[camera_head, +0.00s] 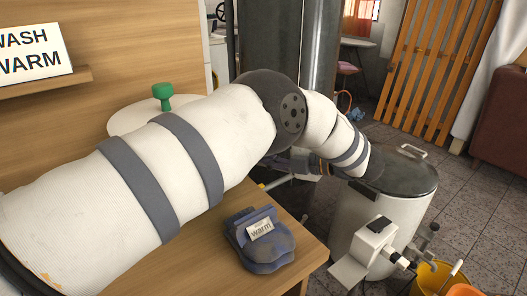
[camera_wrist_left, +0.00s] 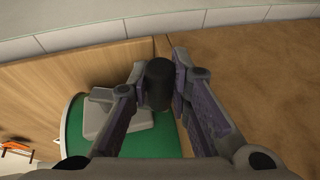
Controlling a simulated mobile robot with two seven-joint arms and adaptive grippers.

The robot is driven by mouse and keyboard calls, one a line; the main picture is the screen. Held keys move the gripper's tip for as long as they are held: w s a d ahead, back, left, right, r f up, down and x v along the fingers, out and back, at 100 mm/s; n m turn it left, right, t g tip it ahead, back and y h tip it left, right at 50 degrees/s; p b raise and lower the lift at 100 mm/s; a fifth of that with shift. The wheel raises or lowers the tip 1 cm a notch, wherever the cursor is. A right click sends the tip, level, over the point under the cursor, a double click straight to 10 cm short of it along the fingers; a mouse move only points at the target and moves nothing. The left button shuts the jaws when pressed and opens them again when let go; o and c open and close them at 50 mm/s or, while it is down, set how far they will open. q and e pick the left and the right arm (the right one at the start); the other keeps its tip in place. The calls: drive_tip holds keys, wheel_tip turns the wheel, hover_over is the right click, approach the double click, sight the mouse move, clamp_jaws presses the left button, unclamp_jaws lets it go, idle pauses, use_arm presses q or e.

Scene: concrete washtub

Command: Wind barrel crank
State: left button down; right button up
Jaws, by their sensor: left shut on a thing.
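A black cylindrical handle (camera_wrist_left: 158,84), apparently the crank's grip, stands between the fingers of my left gripper (camera_wrist_left: 162,72) in the left wrist view. The gripper is shut on it. A grey blocky part (camera_wrist_left: 117,123) and a green round surface (camera_wrist_left: 90,140) lie below the fingers. In the head view my left arm reaches across from the left, and its wrist bends down at the white barrel (camera_head: 365,208) with a dark lid (camera_head: 402,172). The arm hides much of what lies behind it. A white box-shaped mechanism (camera_head: 372,243) is on the barrel's front side. My right gripper is out of view.
A green knob (camera_head: 162,96) stands behind my arm. A yellow bucket (camera_head: 432,278) is in front of the barrel. An orange slatted panel (camera_head: 425,60) leans at the back; tiled floor (camera_head: 490,195) is open at right.

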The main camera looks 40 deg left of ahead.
use_arm(q)
drive_tip(key=c, duration=1.4)
unclamp_jaws()
drive_tip(key=shift+c, duration=0.2)
drive_tip(key=v, duration=1.2)
drive_tip(key=shift+r, duration=0.1)
